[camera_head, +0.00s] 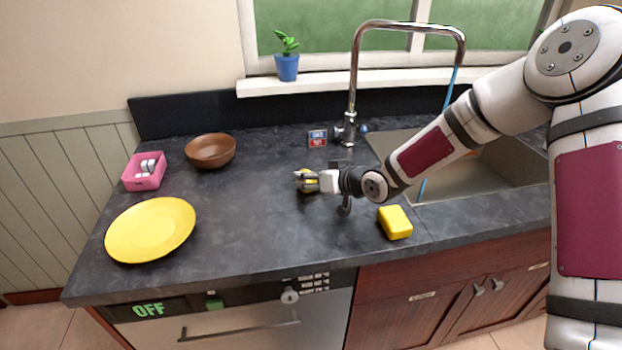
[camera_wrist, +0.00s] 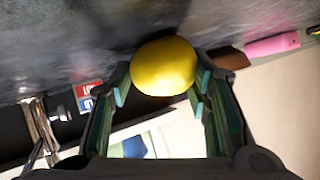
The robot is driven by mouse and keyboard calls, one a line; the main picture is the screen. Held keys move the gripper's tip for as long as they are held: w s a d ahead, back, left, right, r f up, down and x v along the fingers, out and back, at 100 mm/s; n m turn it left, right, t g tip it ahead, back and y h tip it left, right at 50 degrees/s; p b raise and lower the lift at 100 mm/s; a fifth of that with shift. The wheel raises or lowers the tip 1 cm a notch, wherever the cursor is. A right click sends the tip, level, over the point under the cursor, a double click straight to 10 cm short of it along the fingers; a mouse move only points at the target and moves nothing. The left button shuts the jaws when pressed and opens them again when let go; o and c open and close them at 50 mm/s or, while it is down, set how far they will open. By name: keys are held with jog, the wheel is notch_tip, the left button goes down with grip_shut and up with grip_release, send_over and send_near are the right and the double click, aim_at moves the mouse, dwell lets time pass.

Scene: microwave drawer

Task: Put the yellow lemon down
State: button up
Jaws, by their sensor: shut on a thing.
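The yellow lemon (camera_wrist: 165,67) is between the two fingertips of my gripper (camera_wrist: 162,88) in the wrist view, with a finger against each side. In the head view my gripper (camera_head: 308,182) is low over the middle of the dark countertop (camera_head: 260,225), and only a little yellow of the lemon (camera_head: 310,183) shows between the fingers. My gripper is shut on the lemon. I cannot tell whether the lemon touches the counter.
A yellow plate (camera_head: 150,230), a pink box (camera_head: 145,172) and a brown bowl (camera_head: 211,150) stand to the left. A yellow sponge (camera_head: 395,222) lies near the front edge. A small red-blue box (camera_head: 317,138), the faucet (camera_head: 351,100) and the sink (camera_head: 500,165) are behind and right.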

jog(key=shift+f, duration=0.1)
jog(key=o, duration=1.2)
jog(key=shift+r, duration=0.25)
jog(key=p+v, duration=0.1)
jog(key=v, duration=1.1)
jog(key=shift+s+f, duration=0.1)
jog(key=shift+f, duration=0.05)
